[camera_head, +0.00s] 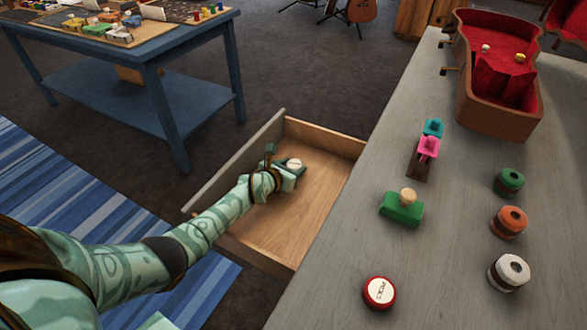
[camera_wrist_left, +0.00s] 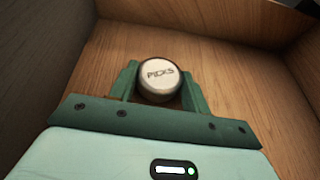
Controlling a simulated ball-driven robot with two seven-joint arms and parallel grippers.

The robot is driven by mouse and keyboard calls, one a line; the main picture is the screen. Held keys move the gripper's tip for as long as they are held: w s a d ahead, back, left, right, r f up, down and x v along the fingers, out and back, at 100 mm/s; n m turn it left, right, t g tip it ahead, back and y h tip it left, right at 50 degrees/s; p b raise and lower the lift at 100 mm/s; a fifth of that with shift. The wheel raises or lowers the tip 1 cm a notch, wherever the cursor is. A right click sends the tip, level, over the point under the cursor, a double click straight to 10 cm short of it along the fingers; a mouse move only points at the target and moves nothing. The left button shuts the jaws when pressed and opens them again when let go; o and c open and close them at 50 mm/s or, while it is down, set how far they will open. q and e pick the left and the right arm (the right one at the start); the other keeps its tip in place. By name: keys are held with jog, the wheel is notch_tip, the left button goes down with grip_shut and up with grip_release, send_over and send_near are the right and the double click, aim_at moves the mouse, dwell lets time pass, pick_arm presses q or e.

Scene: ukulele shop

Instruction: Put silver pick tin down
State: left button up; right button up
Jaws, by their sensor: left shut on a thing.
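The silver pick tin (camera_wrist_left: 159,78) is round, with a pale lid that reads "PICKS". It sits between the two fingers of my left gripper (camera_wrist_left: 158,84), which is shut on it. In the head view the tin (camera_head: 293,164) and the left gripper (camera_head: 288,168) are inside the open wooden drawer (camera_head: 300,215). The lid faces up. I cannot tell whether the tin touches the drawer floor. The drawer looks otherwise empty. My right gripper is not in view.
The grey counter (camera_head: 340,250) holds a red pick tin (camera_head: 379,292), a green block with a knob (camera_head: 402,208), several ring-shaped rolls (camera_head: 508,222) and an open red-lined case (camera_head: 495,110). A blue table (camera_head: 150,70) stands at the back left.

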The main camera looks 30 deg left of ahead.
pick_arm(q)
jog(key=o, duration=1)
jog(key=shift+f, duration=0.1)
jog(key=shift+c, duration=0.2)
jog(key=shift+s+r, duration=0.1)
jog(key=shift+r, duration=0.25)
jog(key=p+v, duration=0.8)
jog(key=v, duration=0.3)
jog(key=shift+s+d+r, duration=0.1)
jog(key=shift+s, duration=0.3)
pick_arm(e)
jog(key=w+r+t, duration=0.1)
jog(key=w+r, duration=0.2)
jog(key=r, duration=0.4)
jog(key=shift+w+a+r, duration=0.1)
